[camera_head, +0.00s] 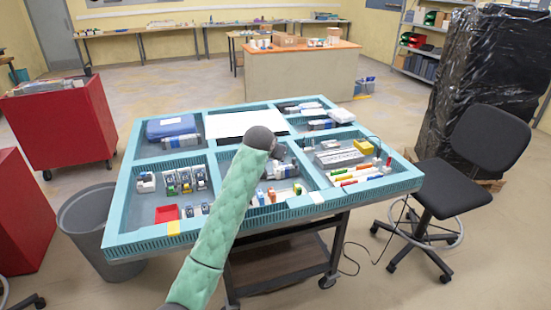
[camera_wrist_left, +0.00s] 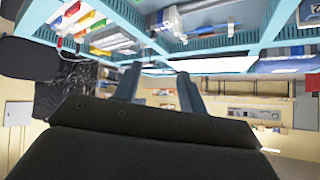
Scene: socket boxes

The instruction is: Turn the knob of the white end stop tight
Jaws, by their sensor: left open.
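My left arm reaches up from the bottom of the head view, and its gripper (camera_head: 279,151) is mostly hidden behind the dark wrist over the middle of the workbench tray (camera_head: 121,213). In the left wrist view the two fingers of this gripper (camera_wrist_left: 159,83) stand apart with nothing between them. I cannot single out the white end stop or its knob. Small white blocks (camera_head: 146,182) sit in the left compartment, and small white and orange parts (camera_head: 271,195) lie near my arm. My right gripper is not in view.
The tray's blue walls divide it into compartments. A blue case (camera_head: 171,127), a white sheet (camera_head: 232,124), a red bin (camera_head: 167,213) and a yellow block (camera_head: 363,147) lie in it. A black chair (camera_head: 486,145) stands at the right and a grey bin (camera_head: 88,218) at the left.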

